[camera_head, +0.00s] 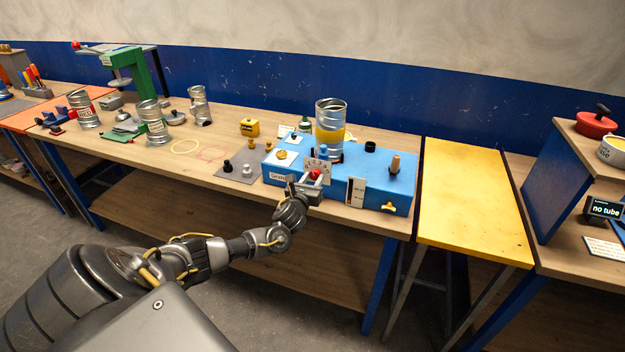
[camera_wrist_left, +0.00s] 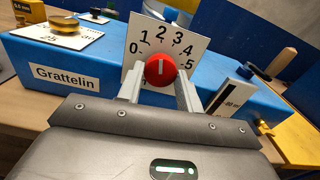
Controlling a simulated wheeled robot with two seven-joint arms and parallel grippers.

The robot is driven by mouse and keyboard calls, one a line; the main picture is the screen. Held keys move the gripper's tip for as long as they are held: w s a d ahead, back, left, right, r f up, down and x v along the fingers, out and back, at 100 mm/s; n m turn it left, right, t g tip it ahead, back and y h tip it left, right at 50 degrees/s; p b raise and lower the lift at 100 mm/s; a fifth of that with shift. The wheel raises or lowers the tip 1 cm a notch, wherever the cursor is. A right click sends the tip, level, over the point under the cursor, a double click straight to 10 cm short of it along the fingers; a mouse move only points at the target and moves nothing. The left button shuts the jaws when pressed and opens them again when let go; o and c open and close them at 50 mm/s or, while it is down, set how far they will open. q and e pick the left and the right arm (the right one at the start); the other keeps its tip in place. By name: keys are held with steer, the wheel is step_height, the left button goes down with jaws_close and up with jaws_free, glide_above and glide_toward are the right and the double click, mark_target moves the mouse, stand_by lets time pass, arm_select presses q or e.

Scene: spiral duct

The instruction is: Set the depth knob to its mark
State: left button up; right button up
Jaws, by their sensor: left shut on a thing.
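The red knob (camera_wrist_left: 160,70) sits in front of a white dial plate (camera_wrist_left: 185,42) numbered from 0 to 5, on the front of the blue machine (camera_wrist_left: 60,55). The white line on the knob points roughly straight up, toward the 2 and 3 side of the dial. My left gripper (camera_wrist_left: 159,82) has one finger on each side of the knob and is shut on it. In the head view the knob (camera_head: 315,174) shows just above my left gripper (camera_head: 306,187). I cannot make out a separate target mark on the dial. My right gripper is not in view.
A metal tube with a yellow band (camera_head: 330,137) stands upright on the machine. A white scale plate (camera_head: 355,192) is right of the dial. A wooden handle (camera_head: 395,164) rises at the machine's right. The yellow table (camera_head: 470,205) is bare.

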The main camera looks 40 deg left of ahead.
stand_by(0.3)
arm_select(q)
steer(key=o, duration=1)
steer(key=shift+b+v, duration=1)
steer(key=shift+v, duration=4.35)
